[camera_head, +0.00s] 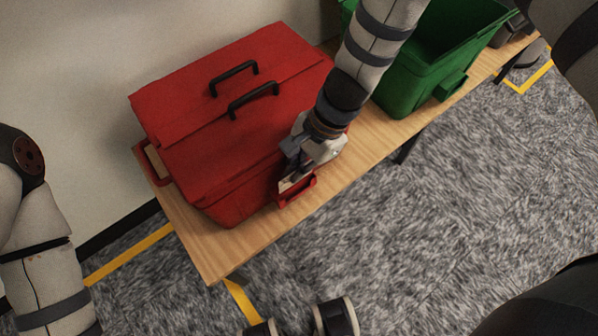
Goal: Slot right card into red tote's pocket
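The red tote (200,120) with a closed lid and two black handles stands on the wooden table. Its small red pocket (298,192) is on the front side, near the table edge. My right gripper (291,172) reaches down at the pocket, with its fingers closed on a pale card (291,183). The card's lower part appears to be inside the pocket's opening, but the fingers and pocket wall hide much of it.
A green tote (405,85) with its own front pocket (450,88) stands further right on the table (210,250). A dark container (508,32) is at the far right end. A wall is behind. The grey carpet in front is clear, with yellow floor tape.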

